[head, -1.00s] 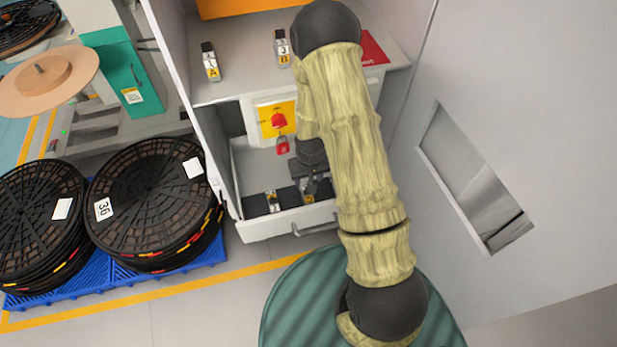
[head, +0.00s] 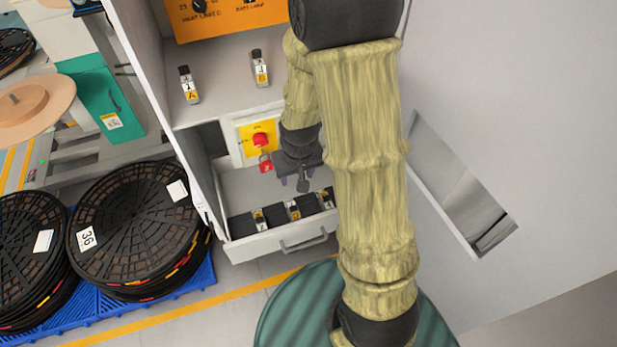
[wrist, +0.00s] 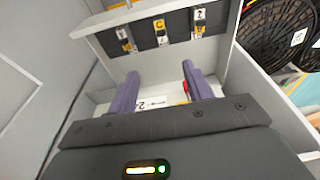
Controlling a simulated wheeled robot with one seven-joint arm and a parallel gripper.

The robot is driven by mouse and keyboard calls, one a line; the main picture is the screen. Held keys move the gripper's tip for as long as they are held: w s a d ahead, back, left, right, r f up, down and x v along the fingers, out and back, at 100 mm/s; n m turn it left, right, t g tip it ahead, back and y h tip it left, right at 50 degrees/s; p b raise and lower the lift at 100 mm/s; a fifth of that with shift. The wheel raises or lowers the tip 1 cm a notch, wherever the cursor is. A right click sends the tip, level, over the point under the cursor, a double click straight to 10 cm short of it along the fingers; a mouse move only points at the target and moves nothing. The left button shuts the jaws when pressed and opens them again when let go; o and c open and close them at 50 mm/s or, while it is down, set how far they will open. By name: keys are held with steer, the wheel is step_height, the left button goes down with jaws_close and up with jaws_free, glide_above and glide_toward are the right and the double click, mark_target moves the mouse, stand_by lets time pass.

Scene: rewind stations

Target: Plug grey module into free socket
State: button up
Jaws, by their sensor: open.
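My gripper (head: 293,185) is open and empty above the pulled-out drawer. Its two purple fingers stand wide apart in the wrist view (wrist: 163,90). The drawer (head: 262,250) holds three small grey-and-black modules with labels in black slots: a left one (head: 258,219), a middle one (head: 293,210) and a right one (head: 327,198). They also show beyond my fingertips in the wrist view, the middle one (wrist: 160,32) lettered C. Module A (head: 188,85) and module B (head: 260,68) stand on the shelf. I cannot tell which is the grey module, and I see no clear free socket.
A yellow plate with a red switch (head: 260,139) and a red padlock (head: 265,163) is behind my gripper. An orange panel (head: 235,18) is above the shelf (head: 225,95). Cabinet walls flank the drawer. Black reels (head: 135,230) stand on blue pallets at left.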

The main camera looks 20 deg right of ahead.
steer(key=s+r, duration=0.8)
steer(key=r, duration=0.1)
steer(key=shift+s+t, duration=0.3)
steer(key=shift+s, duration=0.05)
steer(key=shift+r, duration=0.1)
steer(key=p+v, duration=0.1)
steer(key=p, duration=0.1)
steer(key=p+v, duration=0.1)
steer(key=v, duration=0.1)
steer(key=shift+w+r+p, duration=0.35)
steer(key=shift+w+r, duration=0.05)
stand_by(0.4)
